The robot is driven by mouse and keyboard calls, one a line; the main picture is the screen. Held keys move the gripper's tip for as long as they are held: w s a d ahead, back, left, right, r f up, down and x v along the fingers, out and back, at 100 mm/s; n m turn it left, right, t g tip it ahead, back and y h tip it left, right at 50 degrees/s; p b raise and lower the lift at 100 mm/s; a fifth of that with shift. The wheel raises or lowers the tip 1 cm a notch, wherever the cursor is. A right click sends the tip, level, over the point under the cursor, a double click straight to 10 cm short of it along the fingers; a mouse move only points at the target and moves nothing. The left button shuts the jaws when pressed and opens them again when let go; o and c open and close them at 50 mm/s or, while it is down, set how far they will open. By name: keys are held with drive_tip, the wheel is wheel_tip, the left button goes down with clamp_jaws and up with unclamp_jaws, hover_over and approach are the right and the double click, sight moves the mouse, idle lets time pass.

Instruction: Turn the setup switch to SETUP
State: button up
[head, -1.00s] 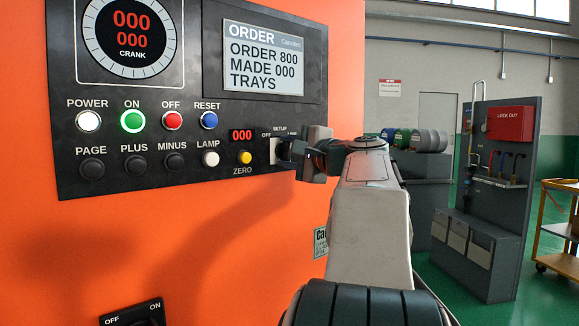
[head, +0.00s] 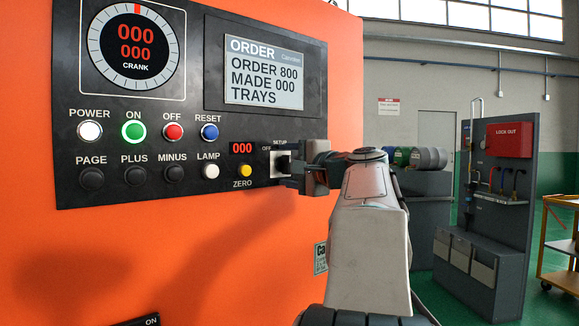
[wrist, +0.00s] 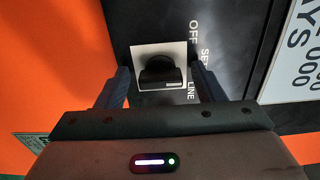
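The setup switch is a black knob (wrist: 160,72) on a white square plate (wrist: 147,50), in the middle of the wrist view. The labels OFF, SETUP and LINE stand beside it. A pale mark shows on the knob's right half, on the side toward SETUP. In the head view the white plate (head: 275,170) is partly visible, with the LINE side covered by my gripper. My gripper (wrist: 160,85) is open, with one finger on each side of the knob and gaps between; it also shows in the head view (head: 293,175). Whether either finger touches the knob is unclear.
The dark panel (head: 190,190) on the orange machine carries buttons, a counter, a crank dial (head: 133,45) and an order display (head: 263,72). Another switch plate (head: 140,320) is cut off at the bottom. A grey tool stand (head: 500,180) is at right, well away.

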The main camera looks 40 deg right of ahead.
drive_tip(key=shift+s, duration=0.1)
drive_tip(key=s, duration=1.3)
drive_tip(key=shift+s+d, duration=0.15)
drive_tip(key=shift+s, duration=0.2)
drive_tip(key=w+a+f+n+g+y+p, duration=0.2)
drive_tip(key=w+a+f+n+g+p, duration=0.15)
drive_tip(key=a+f, duration=0.5)
drive_tip(key=w+a+f+n+g+y+p, duration=0.25)
drive_tip(key=a+f+g+p, duration=0.2)
drive_tip(key=a+f, duration=0.45)
drive_tip(key=s+a+f+n+g+h+p, duration=0.5)
drive_tip(key=s+a+f+n+g+p, duration=0.1)
drive_tip(key=s+a+f+n, duration=0.5)
drive_tip(key=shift+s+a+f+n+g+p, duration=0.35)
drive_tip(key=shift+a+f+g, duration=0.1)
drive_tip(key=shift+a+g, duration=0.25)
